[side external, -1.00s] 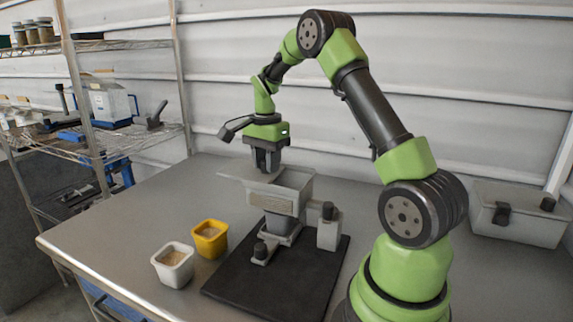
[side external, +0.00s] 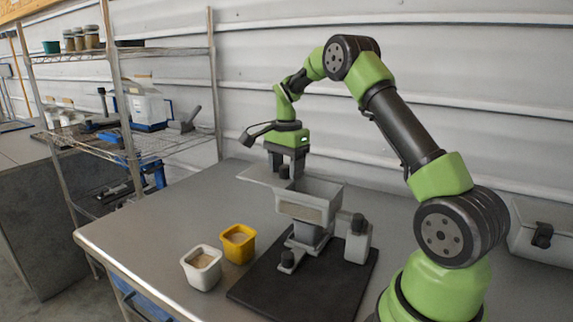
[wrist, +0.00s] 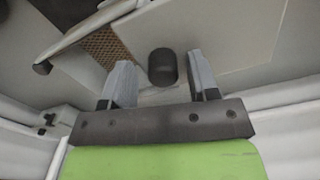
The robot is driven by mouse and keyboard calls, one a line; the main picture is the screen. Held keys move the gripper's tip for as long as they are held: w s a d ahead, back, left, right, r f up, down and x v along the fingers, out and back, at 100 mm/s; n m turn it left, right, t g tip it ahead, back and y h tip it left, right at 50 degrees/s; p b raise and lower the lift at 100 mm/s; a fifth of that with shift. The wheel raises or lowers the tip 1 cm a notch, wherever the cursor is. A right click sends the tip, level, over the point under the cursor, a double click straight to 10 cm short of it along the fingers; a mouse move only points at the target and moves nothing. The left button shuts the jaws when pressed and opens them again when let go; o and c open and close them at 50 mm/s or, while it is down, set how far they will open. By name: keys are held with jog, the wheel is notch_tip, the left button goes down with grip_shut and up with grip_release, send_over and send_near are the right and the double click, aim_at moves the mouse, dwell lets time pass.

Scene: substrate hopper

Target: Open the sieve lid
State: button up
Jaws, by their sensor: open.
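The sieve lid (side external: 258,177) is a flat grey plate, swung out past the left side of the hopper (side external: 308,207), whose top looks largely uncovered. In the wrist view the lid (wrist: 225,35) is a pale plate beside a brown mesh (wrist: 108,47). The lid's dark knob (side external: 284,172) stands near the hopper's left rim. My gripper (side external: 286,170) is open over it, one finger on each side. In the wrist view the knob (wrist: 162,68) sits between the spread fingers, with gaps on both sides.
A white tub (side external: 202,269) and a yellow tub (side external: 237,244) stand left of the black base mat (side external: 305,290). A grey lidded bin (side external: 540,235) is at the right. The left part of the metal table (side external: 150,225) is clear.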

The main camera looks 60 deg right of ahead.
notch_tip(320, 180, up, 9)
jog(key=shift+r, duration=0.5)
dwell(0.3)
jog(key=s+a+r+n+t, duration=0.2)
jog(key=s+a+r+n, duration=0.25)
jog(key=a, duration=0.25)
jog(key=s+a+r+n+t, duration=0.25)
jog(key=a+n, duration=0.25)
jog(key=a, duration=0.3)
jog(key=s+a+f+n+t+y, duration=0.1)
jog(key=s+a+n, duration=0.2)
jog(key=s, duration=0.3)
jog(key=s+a+f+n+t+y, duration=0.1)
jog(key=s+a+f+n, duration=0.1)
jog(key=s+a+n, duration=0.2)
jog(key=shift+s+a+f+t, duration=0.25)
jog(key=shift+s+a+t, duration=0.15)
jog(key=shift+s, duration=0.75)
